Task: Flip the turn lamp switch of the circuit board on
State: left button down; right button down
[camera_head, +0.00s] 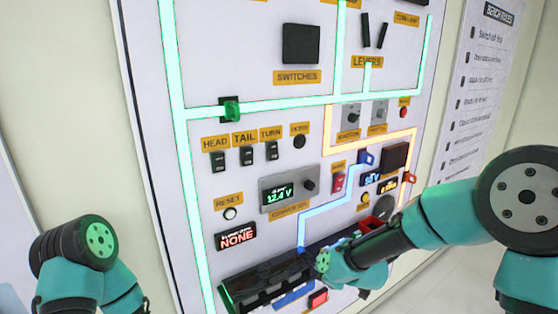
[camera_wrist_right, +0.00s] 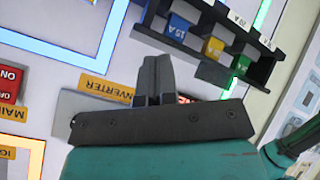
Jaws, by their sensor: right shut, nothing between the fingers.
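The turn lamp switch (camera_head: 272,151) is a small dark switch below the yellow TURN label (camera_head: 271,134) on the upright circuit board (camera_head: 190,290) in the head view. Its lever is too small to read. The head switch (camera_head: 219,156) and tail switch (camera_head: 245,153) stand to its left. My right gripper (camera_wrist_right: 153,80) is shut and empty in the wrist view, over the board near the converter label and fuse rack. In the head view the right wrist is low on the board, below and right of the switch. My left gripper is out of frame; only left arm links show.
The fuse rack (camera_head: 262,278) sticks out low on the board, and its fuses show in the wrist view (camera_wrist_right: 215,45). The converter box (camera_head: 288,188) with a knob sits below the turn switch. A horn button (camera_head: 299,142) is to the switch's right.

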aim_at(274, 158)
jog(key=a+r+n+t+y, duration=0.1)
jog(key=r+n, duration=0.2)
jog(key=r, duration=0.7)
jog(key=a+r+n+t+y, duration=0.1)
jog(key=r+n, duration=0.3)
jog(key=r, duration=0.7)
jog(key=s+a+r+n+t+y, duration=0.1)
jog(key=a+r+n+t, duration=0.2)
jog(key=r, duration=0.7)
jog(key=shift+r+n, duration=0.2)
jog(key=shift+n, duration=0.1)
jog(key=shift+w+a, duration=0.1)
jog(key=shift+a, duration=0.05)
jog(key=x, duration=1.3)
jog(key=shift+w+a+r, duration=0.15)
jog(key=shift+w+a, duration=0.05)
jog(key=shift+w, duration=0.15)
jog(key=shift+w, duration=0.1)
